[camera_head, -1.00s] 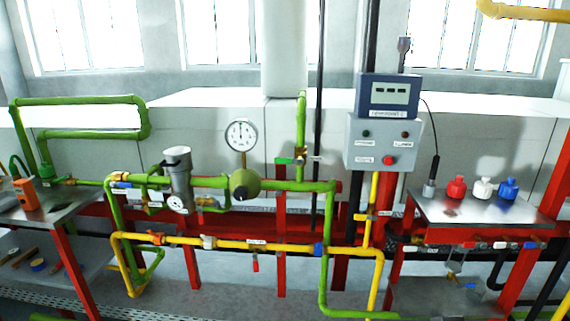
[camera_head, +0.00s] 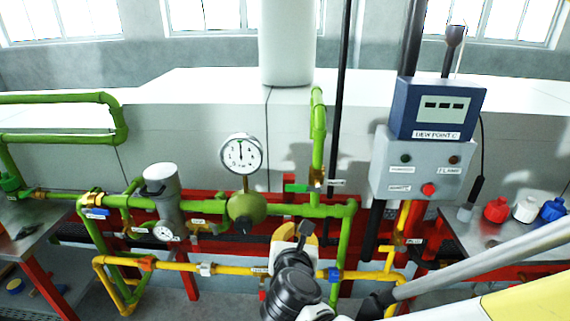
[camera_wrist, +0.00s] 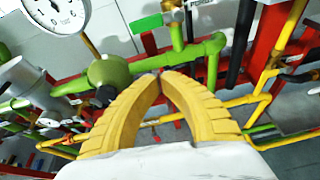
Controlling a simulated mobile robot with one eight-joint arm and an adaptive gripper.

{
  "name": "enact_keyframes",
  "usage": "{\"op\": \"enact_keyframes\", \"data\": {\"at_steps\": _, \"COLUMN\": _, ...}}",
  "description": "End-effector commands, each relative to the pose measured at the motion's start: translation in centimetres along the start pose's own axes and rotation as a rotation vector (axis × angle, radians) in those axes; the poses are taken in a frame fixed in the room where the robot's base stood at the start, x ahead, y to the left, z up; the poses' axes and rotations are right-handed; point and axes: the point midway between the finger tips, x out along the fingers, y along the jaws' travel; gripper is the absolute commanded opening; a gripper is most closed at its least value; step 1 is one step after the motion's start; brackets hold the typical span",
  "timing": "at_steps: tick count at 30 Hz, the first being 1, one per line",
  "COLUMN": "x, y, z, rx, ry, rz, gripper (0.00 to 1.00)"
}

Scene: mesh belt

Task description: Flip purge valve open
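The purge valve (camera_head: 317,177) is a brass body on the vertical green pipe in the head view. Its green lever (camera_head: 297,188) points left, crosswise to the pipe. A small white label is at its right. In the wrist view the lever (camera_wrist: 146,24) and valve body (camera_wrist: 173,15) show at the top, beside a label that seems to read PURGE. My gripper (camera_wrist: 160,74) has yellow fingers with tips together and nothing between them. In the head view my gripper (camera_head: 300,232) is below the valve, apart from it.
A pressure gauge (camera_head: 241,155) and round green regulator (camera_head: 245,207) stand left of the valve. The dew point box (camera_head: 436,111) and a control panel (camera_head: 423,165) are at the right. Green pipe (camera_wrist: 208,46) and yellow pipe (camera_wrist: 243,101) run close around my gripper.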

Motion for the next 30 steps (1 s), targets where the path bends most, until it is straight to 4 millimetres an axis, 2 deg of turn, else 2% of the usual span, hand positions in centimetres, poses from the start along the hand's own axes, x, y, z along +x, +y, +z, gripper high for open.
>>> {"op": "enact_keyframes", "data": {"at_steps": 4, "x": -0.1, "y": 0.9, "z": 0.1, "rx": -0.085, "ry": -0.02, "rz": 0.015, "gripper": 0.0}}
{"op": "enact_keyframes", "data": {"at_steps": 13, "x": 0.0, "y": 0.9, "z": 0.1, "rx": -0.088, "ry": -0.02, "rz": 0.014, "gripper": 0.0}}
{"op": "enact_keyframes", "data": {"at_steps": 17, "x": 0.8, "y": 0.9, "z": 0.0, "rx": -0.087, "ry": -0.02, "rz": 0.013, "gripper": 0.0}}
{"op": "enact_keyframes", "data": {"at_steps": 20, "x": 2.1, "y": 0.9, "z": 0.0, "rx": -0.087, "ry": -0.02, "rz": 0.011, "gripper": 0.0}}
{"op": "enact_keyframes", "data": {"at_steps": 30, "x": 9.4, "y": 0.9, "z": 0.0, "rx": -0.085, "ry": -0.02, "rz": 0.012, "gripper": 0.0}}
